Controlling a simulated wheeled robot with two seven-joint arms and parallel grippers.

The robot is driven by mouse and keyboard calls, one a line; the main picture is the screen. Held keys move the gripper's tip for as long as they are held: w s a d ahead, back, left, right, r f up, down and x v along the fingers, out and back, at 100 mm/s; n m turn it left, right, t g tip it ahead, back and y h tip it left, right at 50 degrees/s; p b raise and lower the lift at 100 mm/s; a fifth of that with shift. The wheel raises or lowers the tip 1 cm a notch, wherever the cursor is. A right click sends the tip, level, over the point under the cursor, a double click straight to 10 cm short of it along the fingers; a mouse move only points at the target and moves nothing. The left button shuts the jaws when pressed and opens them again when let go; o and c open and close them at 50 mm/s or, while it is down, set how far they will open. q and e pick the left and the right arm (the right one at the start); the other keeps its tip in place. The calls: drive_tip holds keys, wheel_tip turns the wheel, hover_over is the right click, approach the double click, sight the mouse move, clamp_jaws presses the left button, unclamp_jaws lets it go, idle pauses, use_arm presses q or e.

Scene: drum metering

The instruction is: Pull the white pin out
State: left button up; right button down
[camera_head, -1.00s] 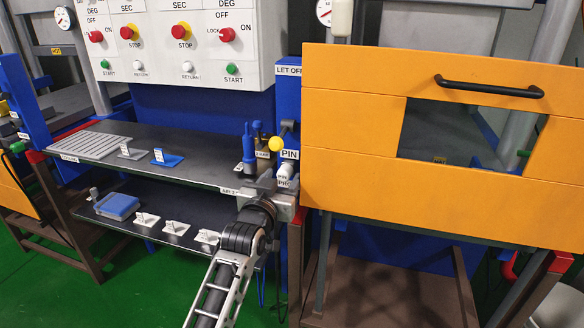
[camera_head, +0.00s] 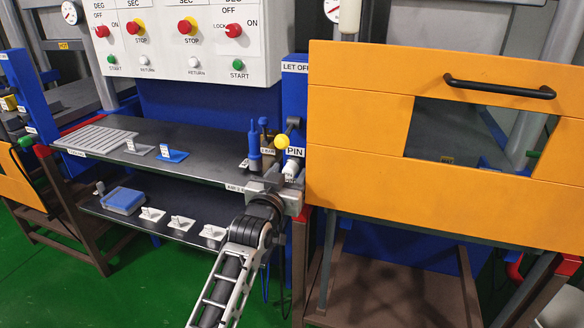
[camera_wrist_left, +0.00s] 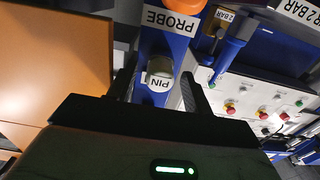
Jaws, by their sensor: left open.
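The white pin (camera_head: 291,169) is a short pale knob on the blue post, just below the PIN label. In the left wrist view, which looks upside down, the pin (camera_wrist_left: 160,67) shows beside its label, between the fingers. My left gripper (camera_head: 285,184) is at the post, just below and in front of the pin. In the left wrist view the fingers of my left gripper (camera_wrist_left: 157,88) are apart, one on each side of the pin. I cannot tell whether they touch it. My right gripper is not in view.
A yellow ball knob (camera_head: 282,142) and a blue-handled tool (camera_head: 254,149) stand close to the pin. The orange door (camera_head: 360,190) is just to the right. A control panel (camera_head: 190,45) hangs above the dark shelf (camera_head: 205,148). An orange knob (camera_wrist_left: 180,12) is near the pin.

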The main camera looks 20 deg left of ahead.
use_arm(q)
drive_tip(key=shift+p, duration=0.3)
idle(0.6)
clamp_jaws()
drive_tip(key=shift+s+r+p, duration=0.1)
drive_tip(key=shift+s+p, duration=0.75)
drive_tip(key=shift+s, duration=0.1)
drive_tip(key=shift+s+p, duration=1.45)
drive_tip(key=shift+s, duration=0.6)
drive_tip(key=shift+s, duration=0.15)
drive_tip(key=shift+s+a+p, duration=0.1)
drive_tip(key=shift+s+p, duration=1.2)
drive_tip(key=shift+s, duration=0.6)
